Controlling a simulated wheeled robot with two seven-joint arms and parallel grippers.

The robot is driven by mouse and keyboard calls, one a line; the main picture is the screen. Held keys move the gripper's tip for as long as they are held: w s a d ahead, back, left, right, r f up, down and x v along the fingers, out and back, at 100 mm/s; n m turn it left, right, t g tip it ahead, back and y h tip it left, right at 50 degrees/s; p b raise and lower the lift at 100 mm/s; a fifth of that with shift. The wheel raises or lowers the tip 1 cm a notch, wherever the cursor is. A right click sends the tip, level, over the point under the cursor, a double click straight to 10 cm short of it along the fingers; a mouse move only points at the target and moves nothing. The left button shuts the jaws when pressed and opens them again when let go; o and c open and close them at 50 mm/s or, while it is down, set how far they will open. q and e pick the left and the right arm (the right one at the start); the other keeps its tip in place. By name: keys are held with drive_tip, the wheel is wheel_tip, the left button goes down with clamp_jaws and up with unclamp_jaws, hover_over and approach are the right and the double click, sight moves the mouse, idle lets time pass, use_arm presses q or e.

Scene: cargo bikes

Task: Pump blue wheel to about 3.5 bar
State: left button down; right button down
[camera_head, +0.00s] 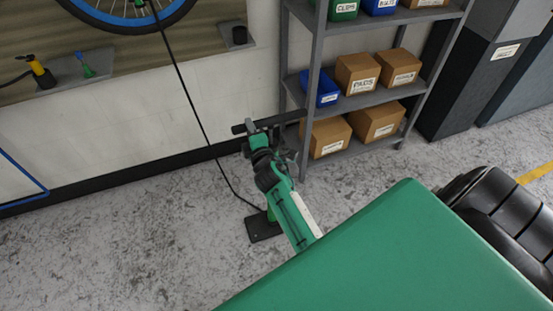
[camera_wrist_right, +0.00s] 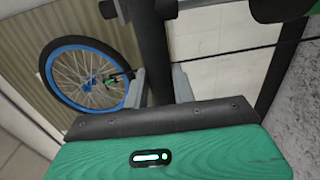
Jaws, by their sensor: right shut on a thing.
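The blue wheel (camera_head: 128,23) hangs on the wall board at the top left, cut off by the frame edge. It shows more fully in the right wrist view (camera_wrist_right: 48,78). A floor pump stands below, with a black bar handle (camera_head: 240,128), a dark foot plate (camera_head: 263,231) and a little green body (camera_head: 270,214) showing. A black hose (camera_head: 188,88) runs from the pump up to the wheel. My right gripper (camera_head: 268,140) is shut on the pump handle, which runs between its fingers in the wrist view (camera_wrist_right: 157,60). I cannot see a pressure reading. My left gripper is out of view.
A grey shelf (camera_head: 318,75) with brown boxes (camera_head: 357,74) and blue and green bins stands just behind and right of the pump. Floor left of the pump is clear.

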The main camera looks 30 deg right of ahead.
wheel_tip(320, 180, up, 21)
drive_tip(key=p, duration=1.7)
drive_tip(key=shift+p, duration=0.35)
drive_tip(key=shift+f, duration=0.1)
drive_tip(key=shift+f+b, duration=7)
drive_tip(key=shift+f, duration=0.9)
wheel_tip(320, 180, down, 11)
drive_tip(key=b, duration=0.9)
drive_tip(key=shift+b, duration=0.4)
drive_tip(key=c, duration=0.8)
unclamp_jaws()
drive_tip(key=shift+r, duration=0.25)
